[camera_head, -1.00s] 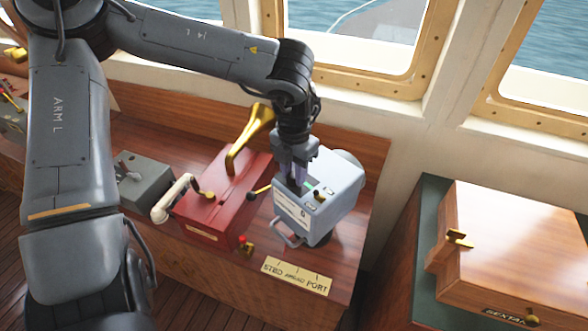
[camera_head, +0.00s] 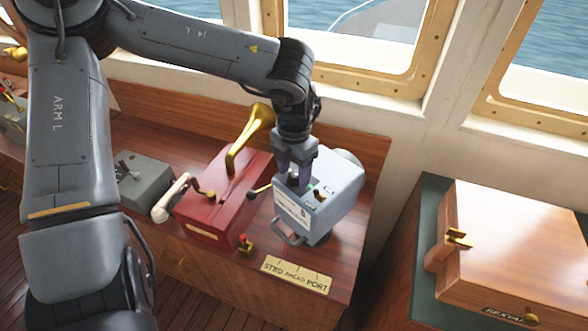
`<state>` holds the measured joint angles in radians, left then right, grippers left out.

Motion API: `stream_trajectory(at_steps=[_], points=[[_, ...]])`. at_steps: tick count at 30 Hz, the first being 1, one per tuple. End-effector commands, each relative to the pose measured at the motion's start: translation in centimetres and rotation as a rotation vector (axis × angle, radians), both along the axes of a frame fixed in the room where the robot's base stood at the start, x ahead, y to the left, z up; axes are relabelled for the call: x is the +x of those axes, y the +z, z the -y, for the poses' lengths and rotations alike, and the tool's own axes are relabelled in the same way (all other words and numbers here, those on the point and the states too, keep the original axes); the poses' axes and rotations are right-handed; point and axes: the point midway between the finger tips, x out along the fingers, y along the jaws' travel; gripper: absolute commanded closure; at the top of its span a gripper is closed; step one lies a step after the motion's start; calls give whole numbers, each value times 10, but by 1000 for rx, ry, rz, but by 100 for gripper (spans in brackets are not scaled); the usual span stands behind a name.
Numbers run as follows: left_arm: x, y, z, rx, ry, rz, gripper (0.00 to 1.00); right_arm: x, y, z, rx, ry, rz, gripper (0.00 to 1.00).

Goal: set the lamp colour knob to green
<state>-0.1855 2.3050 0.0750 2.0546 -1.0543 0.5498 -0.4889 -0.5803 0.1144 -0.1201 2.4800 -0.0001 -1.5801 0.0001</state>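The signal lamp (camera_head: 335,180) is a pale grey-blue box with a rounded drum at its back and a front handle. It stands on the wooden console. Its top has a small green mark (camera_head: 314,186) and a small dark switch with a brass part (camera_head: 320,195). My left gripper (camera_head: 292,183) points down over the left part of the lamp's top, with its fingers at the panel. The fingers hide what lies under them, so the colour knob does not show clearly. I cannot tell whether they grip it. My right gripper is out of view.
A red box (camera_head: 225,190) with a brass horn (camera_head: 250,135) and a black-knobbed lever (camera_head: 253,194) stands close left of the lamp. A white handset (camera_head: 175,197) and grey lever box (camera_head: 145,182) are further left. A wooden sextant case (camera_head: 520,240) is at right.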

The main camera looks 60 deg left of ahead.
Motion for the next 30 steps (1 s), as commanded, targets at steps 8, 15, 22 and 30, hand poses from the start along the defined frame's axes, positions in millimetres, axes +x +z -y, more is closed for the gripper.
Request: stream_trajectory(at_steps=[8,15,22,30], points=[[0,2,0,1,1,1,43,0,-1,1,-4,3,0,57],[1,29,0,3,1,4,43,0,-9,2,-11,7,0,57],[1,70,-1,3,1,3,43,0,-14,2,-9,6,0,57],[0,102,0,1,2,1,43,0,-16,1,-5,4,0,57]])
